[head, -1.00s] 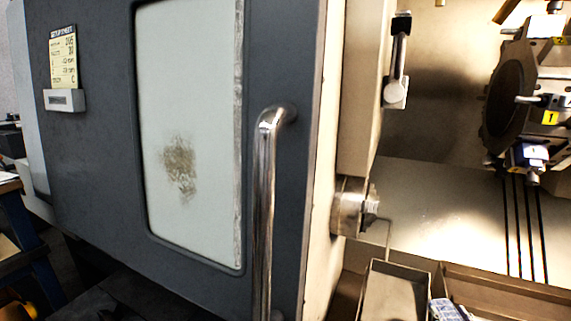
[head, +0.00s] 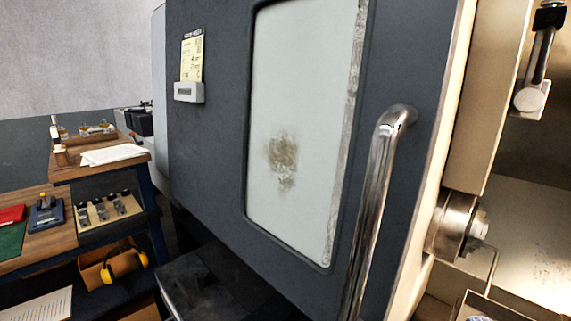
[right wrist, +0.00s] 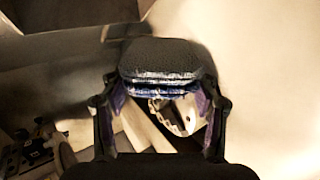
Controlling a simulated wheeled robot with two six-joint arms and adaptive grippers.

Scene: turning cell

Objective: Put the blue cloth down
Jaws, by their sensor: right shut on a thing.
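My right gripper (right wrist: 160,92) is shut on the blue cloth (right wrist: 158,88) in the right wrist view. The cloth shows as dark blue folds with pale edges, squeezed under a dark pad between the fingers; much of it is hidden. In the head view only a small bluish-white patch shows at the bottom right edge, by a tray; I cannot tell for sure whether it is the cloth. Neither gripper can be made out in the head view. My left gripper is out of view.
The grey machine door (head: 215,140) with its chrome handle (head: 372,190) fills the middle. The chuck (head: 460,228) and a tray rim (head: 510,305) are at right. At left stands a wooden bench (head: 62,248) with a red and a green item, a tool block and yellow ear defenders (head: 125,266).

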